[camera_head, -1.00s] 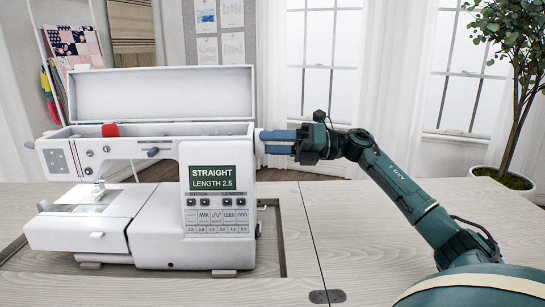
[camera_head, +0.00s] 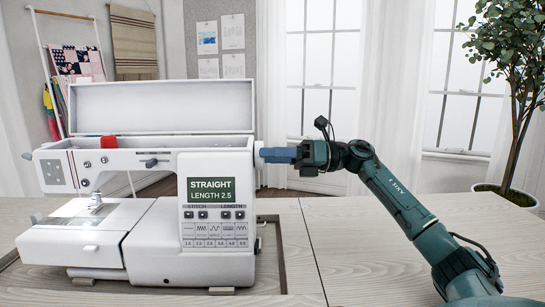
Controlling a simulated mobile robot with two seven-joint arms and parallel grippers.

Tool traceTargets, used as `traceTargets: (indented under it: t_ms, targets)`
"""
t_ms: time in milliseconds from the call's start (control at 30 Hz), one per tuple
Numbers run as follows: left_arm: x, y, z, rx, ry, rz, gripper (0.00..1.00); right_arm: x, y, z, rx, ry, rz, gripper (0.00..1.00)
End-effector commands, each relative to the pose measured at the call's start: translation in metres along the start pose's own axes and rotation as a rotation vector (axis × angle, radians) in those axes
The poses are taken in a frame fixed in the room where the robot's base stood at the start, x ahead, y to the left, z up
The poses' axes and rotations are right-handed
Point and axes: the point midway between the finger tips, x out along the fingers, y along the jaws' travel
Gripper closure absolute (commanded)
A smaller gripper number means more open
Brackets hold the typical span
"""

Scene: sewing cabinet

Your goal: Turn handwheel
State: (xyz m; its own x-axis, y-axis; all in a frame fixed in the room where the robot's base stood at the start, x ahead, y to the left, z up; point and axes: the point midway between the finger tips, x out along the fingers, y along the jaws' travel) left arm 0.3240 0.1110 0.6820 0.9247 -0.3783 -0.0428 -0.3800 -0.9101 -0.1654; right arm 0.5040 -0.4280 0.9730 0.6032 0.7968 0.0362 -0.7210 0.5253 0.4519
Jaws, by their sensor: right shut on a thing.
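The white sewing machine (camera_head: 215,225) stands in the cabinet opening on the left, its top lid (camera_head: 165,107) raised. Its screen reads STRAIGHT, LENGTH 2.5. The handwheel (camera_head: 258,155) is on the upper right side of the machine, mostly hidden behind my fingers. My right gripper (camera_head: 268,154) reaches in from the right with its blue fingers shut on the handwheel. My left gripper is not in view.
The wooden cabinet top (camera_head: 370,240) is clear on the right, with a seam running through it. A red spool (camera_head: 108,142) sits in the machine's top compartment. A potted plant (camera_head: 510,90) stands behind at the right, beyond the table.

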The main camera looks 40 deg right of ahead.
Motion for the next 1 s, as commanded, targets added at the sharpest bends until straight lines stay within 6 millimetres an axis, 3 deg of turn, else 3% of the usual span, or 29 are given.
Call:
traceTargets:
  t_ms: [33,67,333,667,767,1000]
  targets:
    - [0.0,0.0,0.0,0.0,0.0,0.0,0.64,0.0,0.0,0.001,0.0,-0.001,0.0,0.7]
    - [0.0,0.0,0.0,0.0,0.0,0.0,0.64,0.0,0.0,0.001,0.0,-0.001,0.0,0.46]
    - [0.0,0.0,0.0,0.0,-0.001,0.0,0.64,0.0,0.0,0.0,0.001,-0.001,0.0,0.25]
    - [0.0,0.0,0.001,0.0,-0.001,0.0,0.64,-0.007,-0.001,-0.001,0.002,0.001,-0.002,0.25]
    - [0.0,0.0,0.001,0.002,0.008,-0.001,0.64,-0.021,-0.001,-0.001,0.004,0.0,-0.004,0.25]
    - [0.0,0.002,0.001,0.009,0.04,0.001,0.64,-0.075,-0.002,-0.001,0.004,0.0,-0.005,0.25]
